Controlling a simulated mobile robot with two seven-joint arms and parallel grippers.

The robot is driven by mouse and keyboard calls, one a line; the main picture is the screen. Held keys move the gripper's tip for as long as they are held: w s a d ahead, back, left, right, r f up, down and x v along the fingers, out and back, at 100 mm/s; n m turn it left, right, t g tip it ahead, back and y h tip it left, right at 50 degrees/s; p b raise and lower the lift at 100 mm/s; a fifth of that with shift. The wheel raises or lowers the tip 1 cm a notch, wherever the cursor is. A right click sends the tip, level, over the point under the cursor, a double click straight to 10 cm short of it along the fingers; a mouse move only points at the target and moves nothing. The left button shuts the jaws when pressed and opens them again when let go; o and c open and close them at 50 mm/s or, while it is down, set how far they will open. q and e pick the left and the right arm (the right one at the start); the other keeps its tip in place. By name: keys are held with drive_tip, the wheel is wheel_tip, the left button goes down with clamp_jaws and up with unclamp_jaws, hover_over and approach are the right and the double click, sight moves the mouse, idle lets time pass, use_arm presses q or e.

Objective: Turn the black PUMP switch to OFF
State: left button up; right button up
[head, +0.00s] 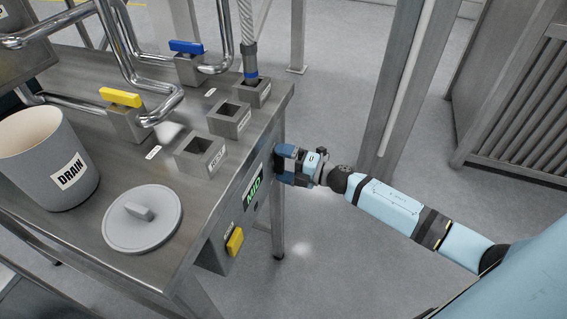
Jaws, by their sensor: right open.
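My right gripper (281,164) is open and reaches in from the right to the side panel of the steel bench (110,240). It is right against or just in front of the panel, beyond the green MID display (253,194). I cannot tell whether it touches anything. The black PUMP switch cannot be made out; the gripper covers that part of the panel. A small dark spot below the display is too small to identify. My left gripper is not in view.
A yellow switch (235,242) is on the same panel, nearer me. On the bench are a grey DRAIN pot (30,165), a round lid (142,217), square steel sockets (201,155), and yellow (120,97) and blue (187,47) valve handles.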

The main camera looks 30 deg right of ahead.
drive_tip(key=b+v, duration=0.1)
drive_tip(key=v, duration=1.3)
drive_tip(key=s+a+f+m+g+h, duration=0.1)
drive_tip(key=s+a+f+m+h, duration=0.3)
drive_tip(key=s+a+f+m, duration=0.6)
drive_tip(key=s+a+f+m+g+h, duration=0.1)
drive_tip(key=s+a+f+m+h, duration=0.35)
drive_tip(key=a+m, duration=0.65)
drive_tip(key=s+d+r+m+p, duration=0.1)
drive_tip(key=d+r+m+p, duration=0.1)
drive_tip(key=r+p, duration=1)
drive_tip(key=shift+s+d+r+m+p, duration=0.3)
drive_tip(key=shift+d+r+p, duration=0.1)
drive_tip(key=shift+d+p, duration=0.15)
